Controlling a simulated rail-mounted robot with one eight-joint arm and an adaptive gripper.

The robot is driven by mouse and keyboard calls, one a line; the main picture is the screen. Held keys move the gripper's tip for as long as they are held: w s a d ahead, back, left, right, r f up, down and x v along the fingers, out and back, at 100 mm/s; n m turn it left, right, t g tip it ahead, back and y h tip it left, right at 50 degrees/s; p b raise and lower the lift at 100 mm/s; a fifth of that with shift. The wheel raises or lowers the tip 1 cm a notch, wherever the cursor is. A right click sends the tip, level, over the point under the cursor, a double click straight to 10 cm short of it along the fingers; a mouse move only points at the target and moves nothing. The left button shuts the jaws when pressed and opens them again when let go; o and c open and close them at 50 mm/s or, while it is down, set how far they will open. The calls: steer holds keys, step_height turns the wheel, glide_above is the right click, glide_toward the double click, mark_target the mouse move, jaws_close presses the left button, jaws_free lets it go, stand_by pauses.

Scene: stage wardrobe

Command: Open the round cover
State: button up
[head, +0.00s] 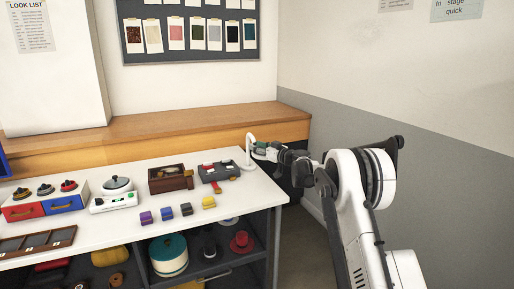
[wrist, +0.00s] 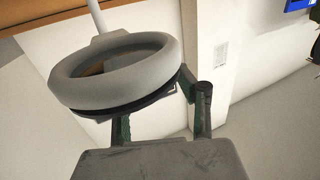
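My gripper (head: 262,152) is at the far right end of the white table, at a white lamp-like stand with a ring-shaped head (head: 250,138). In the wrist view the thick grey ring (wrist: 120,75) fills the upper left, with a dark rim along its underside. My gripper's fingers (wrist: 160,105) are apart, the right one beside the ring's edge and the left one partly hidden behind it. I cannot tell whether they touch it. A round grey lid (head: 117,183) sits down on a white device (head: 113,202) at the table's left. I cannot tell which is the round cover.
On the table (head: 240,208) are a brown wooden box (head: 170,180), a grey tray (head: 217,172), several small coloured blocks and red and blue drawers (head: 43,207). Hats stand on the shelf below. A wooden ledge (head: 180,130) and the wall lie behind.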

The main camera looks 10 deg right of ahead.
jaws_close()
stand_by(0.3)
